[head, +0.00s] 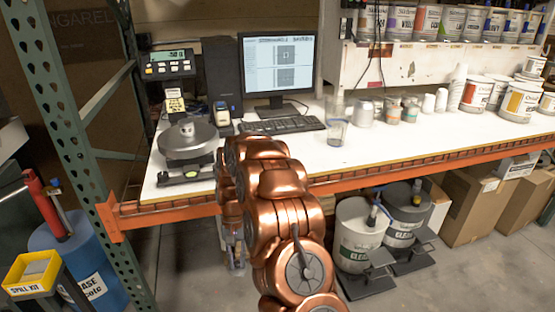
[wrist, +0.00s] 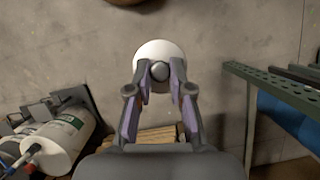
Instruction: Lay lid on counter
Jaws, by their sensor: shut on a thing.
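My gripper (wrist: 159,76) points down in the wrist view, with its two purple-padded fingers closed around the grey knob of a round white lid (wrist: 160,46). The lid hangs over the concrete floor. In the head view my copper arm reaches down in front of the counter. The gripper (head: 234,250) is mostly hidden behind the arm and sits below the counter's front edge. I cannot make out the lid there. The white counter (head: 270,160) lies beyond and above the gripper, with bare surface right of the arm.
A scale (head: 188,140) stands at the counter's left, and a keyboard (head: 283,125) and clear cup (head: 337,128) at the middle. An orange beam (head: 400,165) edges the counter. Pails (head: 357,238) stand below. A green rack post (head: 85,130) rises at left.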

